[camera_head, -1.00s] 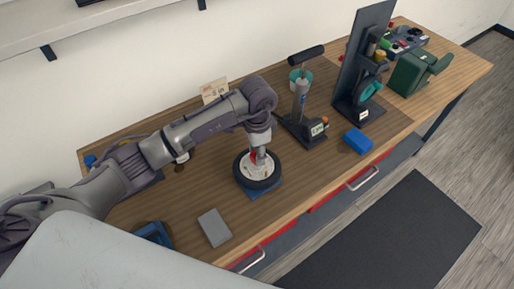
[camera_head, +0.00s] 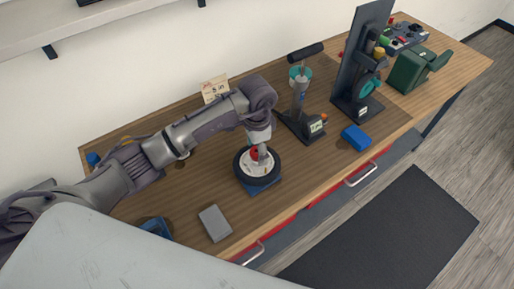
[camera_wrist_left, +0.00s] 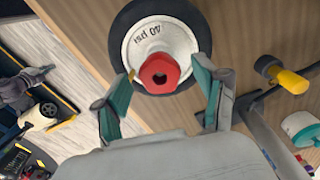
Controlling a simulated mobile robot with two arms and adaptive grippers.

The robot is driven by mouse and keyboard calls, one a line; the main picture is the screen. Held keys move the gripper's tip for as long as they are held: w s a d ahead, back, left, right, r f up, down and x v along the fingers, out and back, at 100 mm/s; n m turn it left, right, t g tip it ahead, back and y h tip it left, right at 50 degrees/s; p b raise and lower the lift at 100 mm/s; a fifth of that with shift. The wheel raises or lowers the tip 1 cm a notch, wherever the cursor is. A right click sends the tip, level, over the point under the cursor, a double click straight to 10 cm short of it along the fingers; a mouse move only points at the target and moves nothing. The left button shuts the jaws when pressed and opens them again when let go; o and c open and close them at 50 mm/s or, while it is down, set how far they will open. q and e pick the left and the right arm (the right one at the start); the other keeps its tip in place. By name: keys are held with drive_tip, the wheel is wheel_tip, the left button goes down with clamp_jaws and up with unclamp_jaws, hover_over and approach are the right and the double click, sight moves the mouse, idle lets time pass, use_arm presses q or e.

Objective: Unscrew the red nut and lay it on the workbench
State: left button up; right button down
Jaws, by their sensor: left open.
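The red nut (camera_wrist_left: 160,72) sits at the centre of a small wheel with a white hub (camera_wrist_left: 150,38) marked "40 psi" and a black tyre (camera_wrist_left: 195,15). In the head view the wheel (camera_head: 242,176) lies flat on a blue base (camera_head: 263,189) on the wooden workbench (camera_head: 195,203), and the nut (camera_head: 254,153) shows partly beside my gripper. My left gripper (camera_head: 260,160) is above the wheel. In the left wrist view its two teal fingers (camera_wrist_left: 165,85) are spread apart with the nut between and just beyond them. I cannot tell whether they touch it. My right gripper is not in view.
A grey block (camera_head: 215,223) lies near the front edge. A black stand with a pump-like handle (camera_head: 305,52), a blue block (camera_head: 356,138), a tall dark panel (camera_head: 362,55) and a green device (camera_head: 410,72) stand to the right. Bare wood lies between the wheel and blue block.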

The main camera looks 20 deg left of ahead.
use_arm(q)
drive_tip(key=shift+r, duration=0.1)
wheel_tip(320, 180, up, 7)
drive_tip(key=shift+r, duration=0.15)
idle(0.4)
drive_tip(key=m+b, duration=0.1)
drive_tip(key=m, duration=0.3)
drive_tip(key=shift+m+b, duration=0.4)
drive_tip(key=m, duration=0.1)
drive_tip(key=m+b, duration=0.1)
drive_tip(key=m, duration=0.1)
drive_tip(key=shift+f+m, duration=0.2)
drive_tip(key=shift+m, duration=0.1)
drive_tip(key=m+b, duration=0.6)
drive_tip(key=m, duration=0.4)
drive_tip(key=shift+f+m, duration=0.1)
drive_tip(key=shift+m, duration=0.3)
drive_tip(key=shift+m+b, duration=0.45)
drive_tip(key=shift+m, duration=0.75)
drive_tip(key=shift+r, duration=0.3)
